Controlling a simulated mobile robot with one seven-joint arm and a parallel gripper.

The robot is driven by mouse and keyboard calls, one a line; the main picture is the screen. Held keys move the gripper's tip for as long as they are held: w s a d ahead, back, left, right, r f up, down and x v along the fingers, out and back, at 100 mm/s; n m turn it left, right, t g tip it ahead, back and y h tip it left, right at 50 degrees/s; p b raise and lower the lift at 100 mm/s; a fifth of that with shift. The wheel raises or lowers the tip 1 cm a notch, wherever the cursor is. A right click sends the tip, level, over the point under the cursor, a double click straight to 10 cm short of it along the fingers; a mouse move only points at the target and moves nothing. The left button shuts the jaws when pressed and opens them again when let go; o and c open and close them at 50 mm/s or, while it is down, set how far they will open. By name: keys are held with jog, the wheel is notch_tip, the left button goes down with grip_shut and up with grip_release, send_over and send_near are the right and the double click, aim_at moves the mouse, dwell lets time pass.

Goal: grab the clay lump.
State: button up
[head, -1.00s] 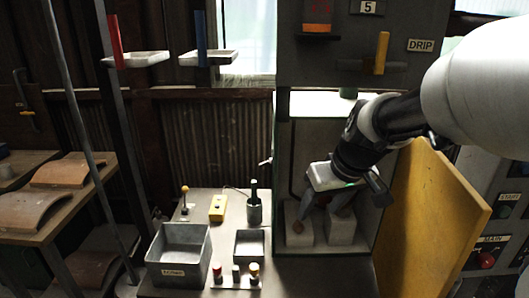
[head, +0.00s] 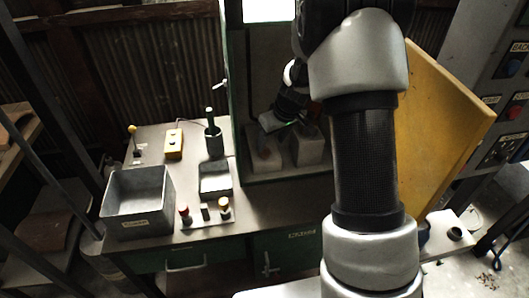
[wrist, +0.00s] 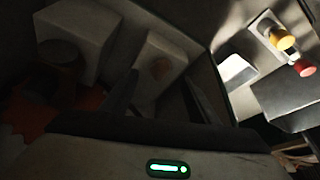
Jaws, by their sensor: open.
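A small brown roundish lump, which looks like the clay lump (wrist: 160,68), is on the face of a pale block (wrist: 152,50) in the wrist view. In the head view, the lump shows faintly (head: 264,153) on the left pale block, inside the open green cabinet. My gripper (head: 284,138) is inside the cabinet, just above the blocks. In the wrist view, its dark fingers (wrist: 158,98) are spread and empty, below the lump in the picture. The lump appears apart from the fingers. The gap is dim and hard to judge.
A second pale block (head: 308,150) stands close on the right. Cabinet walls and a yellow panel (head: 440,125) confine the arm. A bench to the left holds a grey bin (head: 137,205), a smaller tray (head: 215,192), a yellow switch box (head: 174,145) and knobs. A dark round object (wrist: 58,58) shows in the wrist view.

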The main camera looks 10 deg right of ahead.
aim_at(266, 149)
jog(key=shift+w+x, duration=0.2)
jog(key=shift+x, duration=2.95)
jog(key=shift+r, duration=0.15)
jog(key=shift+c, duration=0.2)
jog(key=c, duration=1.1)
